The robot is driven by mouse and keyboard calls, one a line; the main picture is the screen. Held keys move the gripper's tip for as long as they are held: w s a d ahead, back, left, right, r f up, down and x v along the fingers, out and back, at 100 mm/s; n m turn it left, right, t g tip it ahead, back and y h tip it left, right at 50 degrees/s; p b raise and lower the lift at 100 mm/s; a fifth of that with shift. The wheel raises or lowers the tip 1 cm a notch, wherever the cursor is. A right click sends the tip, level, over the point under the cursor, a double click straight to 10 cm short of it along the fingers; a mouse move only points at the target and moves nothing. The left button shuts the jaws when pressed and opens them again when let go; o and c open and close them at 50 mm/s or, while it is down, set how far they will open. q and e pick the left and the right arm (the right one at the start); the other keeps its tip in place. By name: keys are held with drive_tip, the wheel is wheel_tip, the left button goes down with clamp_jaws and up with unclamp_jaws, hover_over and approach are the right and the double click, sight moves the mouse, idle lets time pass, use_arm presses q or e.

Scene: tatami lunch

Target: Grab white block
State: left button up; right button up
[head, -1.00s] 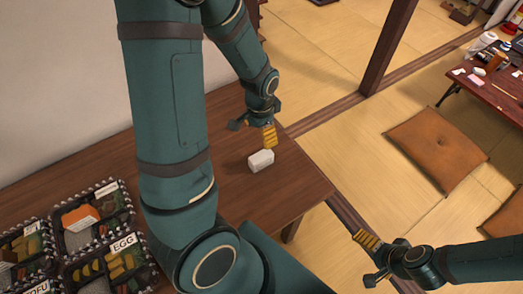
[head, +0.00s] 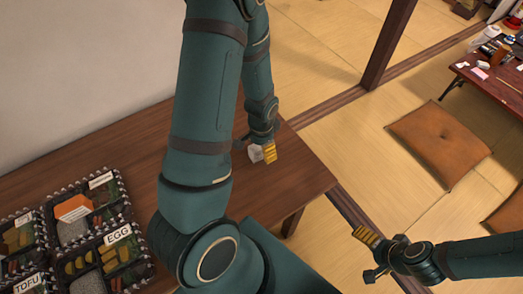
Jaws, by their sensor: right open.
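The white block (head: 255,153) sits on the wooden table (head: 300,165) near its right end. My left gripper (head: 256,151) is down at the block, with a yellow-padded finger (head: 270,153) close against its right side. Its other finger is mostly hidden behind my arm, so I cannot tell whether the jaws are shut on the block. My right gripper (head: 366,255) is open and empty, over the floor to the right of the table.
Several bento boxes (head: 97,240) with labels such as EGG and TOFU stand at the table's left. A brown cushion (head: 440,145) lies on the tatami floor (head: 330,80). A wooden post (head: 388,45) stands behind. A low cluttered table (head: 495,80) is at the far right.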

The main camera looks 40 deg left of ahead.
use_arm(q)
drive_tip(key=shift+f, duration=0.4)
clamp_jaws()
